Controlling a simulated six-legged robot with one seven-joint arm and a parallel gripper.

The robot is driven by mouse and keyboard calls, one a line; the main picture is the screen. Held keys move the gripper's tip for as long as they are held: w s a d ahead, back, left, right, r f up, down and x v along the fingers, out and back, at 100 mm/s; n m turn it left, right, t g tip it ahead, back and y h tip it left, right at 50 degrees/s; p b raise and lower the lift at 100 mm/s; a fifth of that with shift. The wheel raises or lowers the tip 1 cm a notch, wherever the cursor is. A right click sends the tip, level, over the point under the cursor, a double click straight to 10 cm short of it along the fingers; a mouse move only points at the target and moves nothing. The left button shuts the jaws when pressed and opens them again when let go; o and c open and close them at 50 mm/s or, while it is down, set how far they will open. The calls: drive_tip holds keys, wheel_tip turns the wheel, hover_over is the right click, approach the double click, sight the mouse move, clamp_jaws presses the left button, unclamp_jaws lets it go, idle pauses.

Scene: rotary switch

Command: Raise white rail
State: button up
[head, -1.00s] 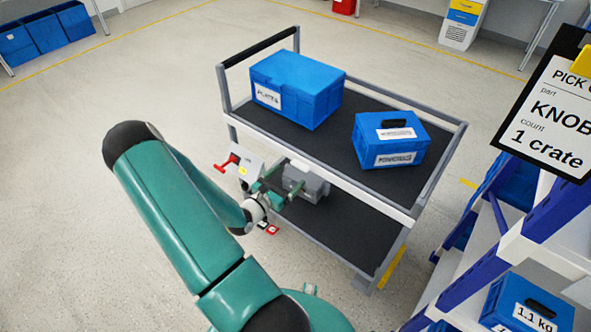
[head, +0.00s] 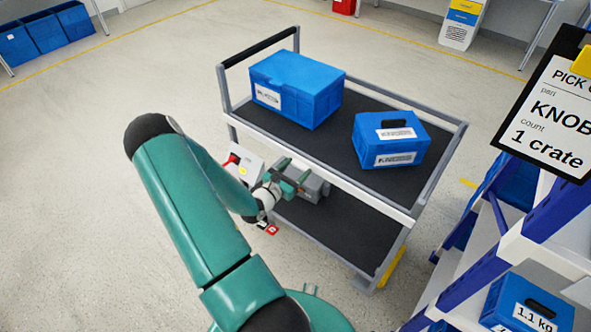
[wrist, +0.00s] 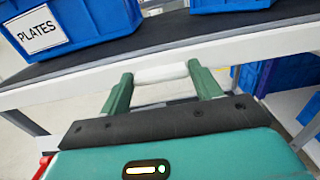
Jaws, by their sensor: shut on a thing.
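The white rail (head: 365,189) runs along the near long side of the cart's top shelf. It also crosses the wrist view (wrist: 250,46) as a long white edge. My gripper (head: 293,173) is at the cart's near side, close under this edge. In the wrist view, its two green fingers (wrist: 162,76) stand apart with a short white piece between them, and they are shut on it. I cannot tell exactly where this piece joins the long edge. The fingertips' contact is small and partly hidden.
The cart's top shelf carries a large blue crate (head: 297,88) and a smaller blue crate (head: 391,140). A grey box (head: 316,188) is behind my gripper near the lower shelf (head: 340,238). A blue-framed rack (head: 480,230) stands right.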

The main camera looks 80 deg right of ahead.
sight(296, 155)
drive_tip(key=shift+r, duration=3.55)
drive_tip(key=o, duration=1.4)
drive_tip(key=v, duration=1.3)
drive_tip(key=shift+w+a, duration=0.2)
drive_tip(key=shift+a, duration=0.15)
